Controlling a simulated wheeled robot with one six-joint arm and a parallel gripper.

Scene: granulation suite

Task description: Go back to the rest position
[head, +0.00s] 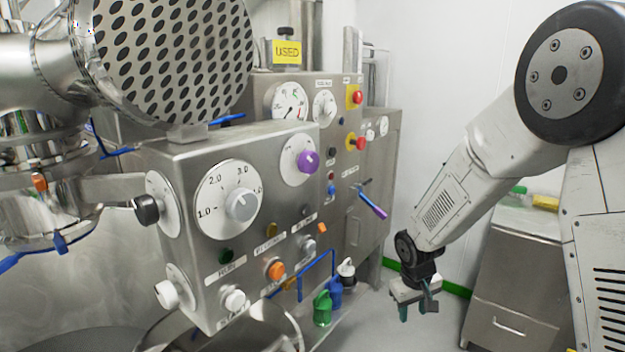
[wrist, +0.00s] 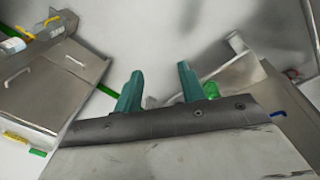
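My gripper (head: 417,308) hangs at the end of my arm on the right side of the head view, over open floor and pointing down. In the wrist view its two green fingers (wrist: 161,92) stand apart with only floor and wall between them, so it is open and empty. It is clear of the steel control panel (head: 285,222) to its left and touches nothing that I can see.
The panel carries dials, a purple knob (head: 308,161), an orange knob (head: 275,270) and a purple-handled lever (head: 372,203). Green and blue containers (head: 322,308) stand low beside it. A steel cabinet (head: 517,277) stands right, behind my arm. Floor between is free.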

